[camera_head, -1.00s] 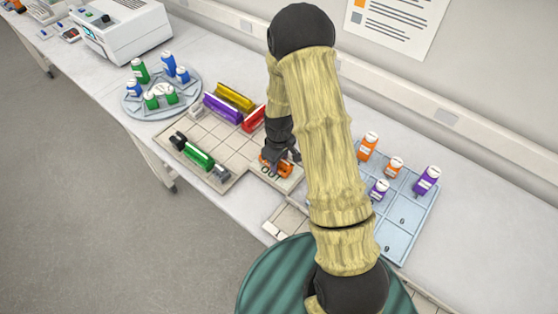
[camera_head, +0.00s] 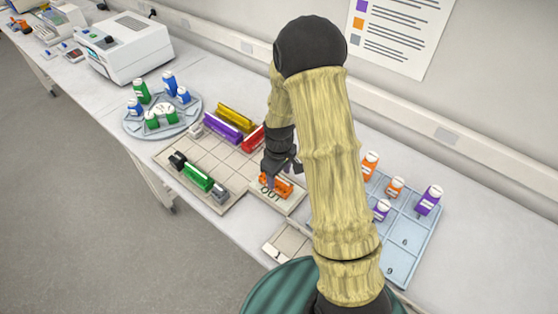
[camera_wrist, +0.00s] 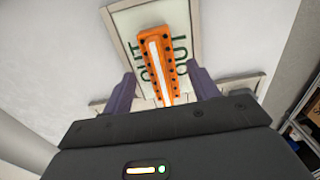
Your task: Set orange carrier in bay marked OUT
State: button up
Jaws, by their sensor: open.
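The orange carrier (camera_head: 276,186) lies on the pad of the bay marked OUT (camera_head: 268,195). In the wrist view the orange carrier (camera_wrist: 157,62) lies lengthwise between the OUT letters, on the pale bay pad (camera_wrist: 125,22). My gripper (camera_head: 283,177) is just above the carrier. In the wrist view my gripper (camera_wrist: 163,92) has its two fingers apart, one on each side of the carrier's near end, with gaps between them and it. My arm hides part of the area to the right of the bay.
A tan gridded board (camera_head: 215,158) beside the bay bears green (camera_head: 198,178), purple (camera_head: 222,132), yellow (camera_head: 235,115) and red (camera_head: 252,140) carriers. A round rack (camera_head: 187,121) with bottles stands behind left. A blue bottle tray (camera_head: 420,238) is at right.

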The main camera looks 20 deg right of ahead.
aim_at(279, 179)
notch_tip(279, 179, up, 8)
jog(key=b, duration=0.1)
jog(key=shift+r, duration=0.15)
dwell(0.5)
jog(key=s+r+m+t, duration=0.1)
jog(key=s+r+m, duration=0.2)
jog(key=s, duration=0.4)
jog(key=s+r+m+t, duration=0.1)
jog(key=s+r+m, duration=0.1)
jog(key=s+m, duration=0.2)
jog(key=s, duration=0.3)
jog(key=shift+s+r+t, duration=0.2)
jog(key=shift+r+t, duration=0.1)
jog(key=shift+r, duration=0.1)
